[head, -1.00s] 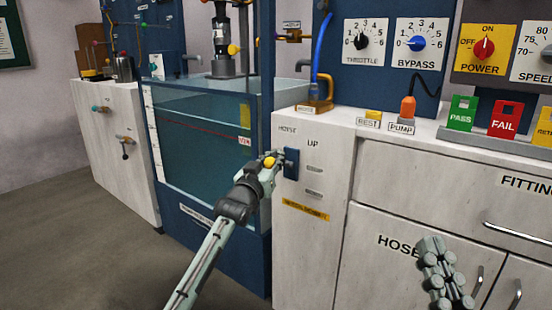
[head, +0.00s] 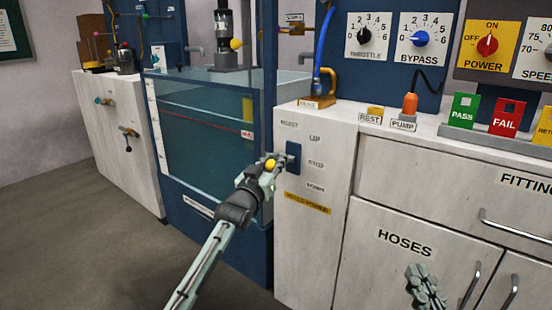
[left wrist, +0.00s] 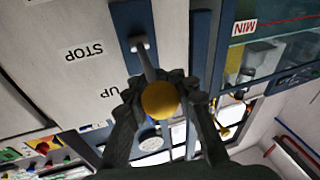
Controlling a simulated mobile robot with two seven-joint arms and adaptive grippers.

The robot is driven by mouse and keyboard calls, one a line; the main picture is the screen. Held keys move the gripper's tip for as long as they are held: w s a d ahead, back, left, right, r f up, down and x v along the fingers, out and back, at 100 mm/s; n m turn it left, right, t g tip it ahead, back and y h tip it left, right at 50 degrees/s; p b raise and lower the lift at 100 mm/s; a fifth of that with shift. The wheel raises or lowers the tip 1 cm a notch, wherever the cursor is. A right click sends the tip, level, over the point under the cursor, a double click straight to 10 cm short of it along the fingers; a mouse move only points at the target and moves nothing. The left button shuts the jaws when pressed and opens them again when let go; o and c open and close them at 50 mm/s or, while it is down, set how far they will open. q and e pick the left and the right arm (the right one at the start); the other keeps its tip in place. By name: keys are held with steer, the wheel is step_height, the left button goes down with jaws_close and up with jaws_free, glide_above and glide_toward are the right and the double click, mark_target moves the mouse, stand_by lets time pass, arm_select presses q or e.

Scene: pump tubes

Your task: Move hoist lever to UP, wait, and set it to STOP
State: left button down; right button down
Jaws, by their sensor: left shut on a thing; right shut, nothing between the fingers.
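The hoist lever has a yellow knob (head: 270,164) on a short stem from a blue plate (head: 293,157) on the white cabinet. Beside the plate are the labels UP (head: 314,138), STOP (head: 316,163) and DOWN (head: 315,187). My left gripper (head: 268,166) is shut on the knob. The left wrist view, upside down, shows the knob (left wrist: 160,101) between the fingers, the stem running to the plate, and the labels STOP (left wrist: 84,51) and UP (left wrist: 108,93). The knob looks near STOP height; its exact setting is hard to tell. My right gripper (head: 420,270) is shut and empty, low at right.
A glass-walled water tank (head: 205,130) stands left of the lever cabinet. On the worktop are the REST label (head: 370,118) and an orange plug (head: 410,104) at PUMP. Throttle and bypass dials are above. The HOSES door (head: 400,250) is behind my right gripper.

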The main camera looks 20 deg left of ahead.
arm_select(q)
steer(key=shift+a+f, duration=0.25)
steer(key=shift+f, duration=0.35)
steer(key=c, duration=1.5)
jaws_free()
steer(key=shift+o, duration=1.1)
steer(key=shift+r, duration=0.1)
steer(key=shift+o, duration=0.4)
steer(key=shift+d+r, duration=0.1)
steer(key=shift+r, duration=0.1)
steer(key=s+a+f, duration=0.1)
steer(key=s, duration=1.1)
steer(key=shift+f, duration=0.25)
